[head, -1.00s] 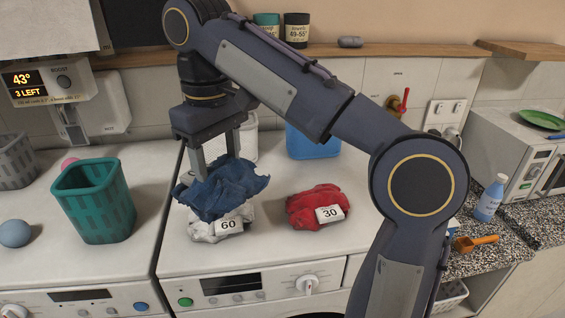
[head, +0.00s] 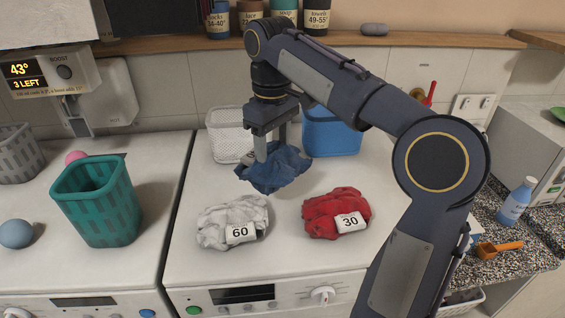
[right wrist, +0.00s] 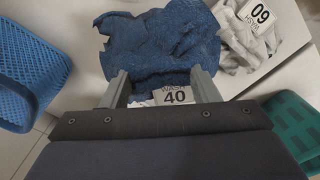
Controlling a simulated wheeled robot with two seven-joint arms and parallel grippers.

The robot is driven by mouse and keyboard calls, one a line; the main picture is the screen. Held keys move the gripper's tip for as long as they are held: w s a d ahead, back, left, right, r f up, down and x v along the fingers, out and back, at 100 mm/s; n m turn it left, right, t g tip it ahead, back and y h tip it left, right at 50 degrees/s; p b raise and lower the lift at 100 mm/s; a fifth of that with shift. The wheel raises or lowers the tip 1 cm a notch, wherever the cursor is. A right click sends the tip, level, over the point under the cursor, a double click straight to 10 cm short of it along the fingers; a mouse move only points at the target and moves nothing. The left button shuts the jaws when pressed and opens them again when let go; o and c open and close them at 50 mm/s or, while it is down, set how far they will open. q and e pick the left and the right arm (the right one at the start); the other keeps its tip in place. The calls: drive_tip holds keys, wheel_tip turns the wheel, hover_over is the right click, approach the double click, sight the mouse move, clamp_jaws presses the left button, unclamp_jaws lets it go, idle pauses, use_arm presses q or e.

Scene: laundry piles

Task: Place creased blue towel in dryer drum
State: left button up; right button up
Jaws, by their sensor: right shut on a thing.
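The creased blue towel (head: 273,170) hangs bunched in my right gripper (head: 270,150), above the white machine top and behind the white laundry pile. In the right wrist view the towel (right wrist: 150,45) spreads beyond the fingers of my right gripper (right wrist: 165,85), and a tag reading 40 (right wrist: 173,96) shows between them. My right gripper is shut on the towel. My left gripper is not in view. No dryer drum opening shows in these frames.
A white pile tagged 60 (head: 232,222) and a red pile tagged 30 (head: 335,210) lie on the machine top (head: 270,262). Behind stand a white basket (head: 228,132) and a blue basket (head: 335,138). A teal basket (head: 97,205) and a blue-grey ball (head: 16,234) are at left.

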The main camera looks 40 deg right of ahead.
sight(279, 144)
drive_tip(key=shift+w+d+f, duration=0.2)
drive_tip(key=shift+d+f, duration=0.3)
drive_tip(key=shift+f, duration=0.15)
drive_tip(key=shift+w+d+f, duration=0.15)
drive_tip(key=shift+d+f, duration=0.35)
drive_tip(key=shift+f, duration=0.1)
drive_tip(key=f, duration=0.3)
drive_tip(key=shift+d+p, duration=0.4)
drive_tip(key=shift+f, duration=0.45)
drive_tip(key=shift+f, duration=0.1)
drive_tip(key=o, duration=1.4)
